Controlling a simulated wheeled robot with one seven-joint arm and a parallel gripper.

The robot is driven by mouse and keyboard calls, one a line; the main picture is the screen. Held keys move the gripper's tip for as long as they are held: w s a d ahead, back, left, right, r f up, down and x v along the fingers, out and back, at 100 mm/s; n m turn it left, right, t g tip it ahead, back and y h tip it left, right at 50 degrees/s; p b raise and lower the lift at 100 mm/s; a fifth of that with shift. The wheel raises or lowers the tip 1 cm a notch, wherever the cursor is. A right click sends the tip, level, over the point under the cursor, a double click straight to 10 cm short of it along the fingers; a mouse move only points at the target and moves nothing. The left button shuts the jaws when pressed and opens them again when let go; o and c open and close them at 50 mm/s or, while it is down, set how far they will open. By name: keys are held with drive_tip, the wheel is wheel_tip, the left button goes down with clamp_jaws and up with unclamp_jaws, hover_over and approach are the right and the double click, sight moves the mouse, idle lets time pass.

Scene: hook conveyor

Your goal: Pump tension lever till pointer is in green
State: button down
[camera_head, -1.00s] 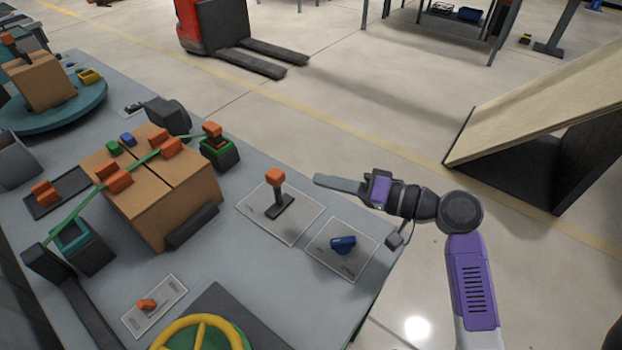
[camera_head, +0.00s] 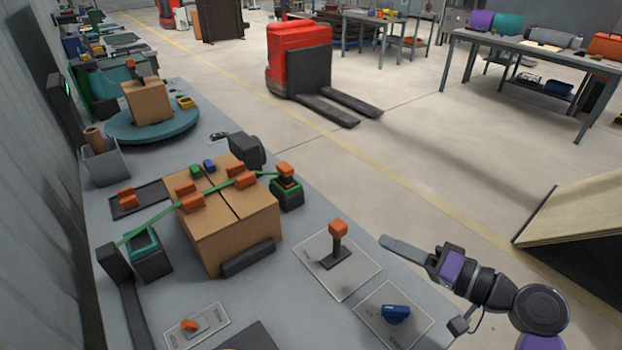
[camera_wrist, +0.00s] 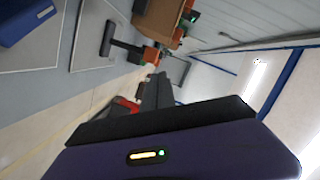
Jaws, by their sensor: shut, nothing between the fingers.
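A lever with an orange knob (camera_head: 338,228) stands up from a dark slot on a light plate (camera_head: 352,279) at the bench's front right; its knob also shows in the wrist view (camera_wrist: 149,54). A green strap (camera_head: 155,218) runs over a cardboard box (camera_head: 232,238) to a dark and green device with an orange top (camera_head: 286,185). I cannot make out a pointer or a green zone. My gripper (camera_head: 388,243) is shut and empty, to the right of the orange-knobbed lever and apart from it.
A blue knob (camera_head: 396,313) sits on a plate near the bench's right edge, below my gripper. An orange switch (camera_head: 190,325) is at front left. A turntable (camera_head: 140,126) with a box is further back. A wooden ramp (camera_head: 585,215) stands right; floor between is clear.

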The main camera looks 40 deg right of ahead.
sight(337, 241)
idle(0.6)
drive_tip(key=d+f+m+t+y+b, duration=0.1)
drive_tip(key=d+f+m+b, duration=0.2)
drive_tip(key=d, duration=0.4)
drive_tip(key=m+b, duration=0.1)
drive_tip(key=m, duration=0.1)
drive_tip(key=shift+w+f+m, duration=0.25)
drive_tip(key=shift+f+m, duration=0.1)
drive_tip(key=shift+m, duration=0.05)
drive_tip(key=w+a+p, duration=0.2)
drive_tip(key=w+a, duration=0.4)
drive_tip(key=w, duration=0.3)
drive_tip(key=shift+w+a, duration=0.25)
drive_tip(key=shift+a, duration=0.1)
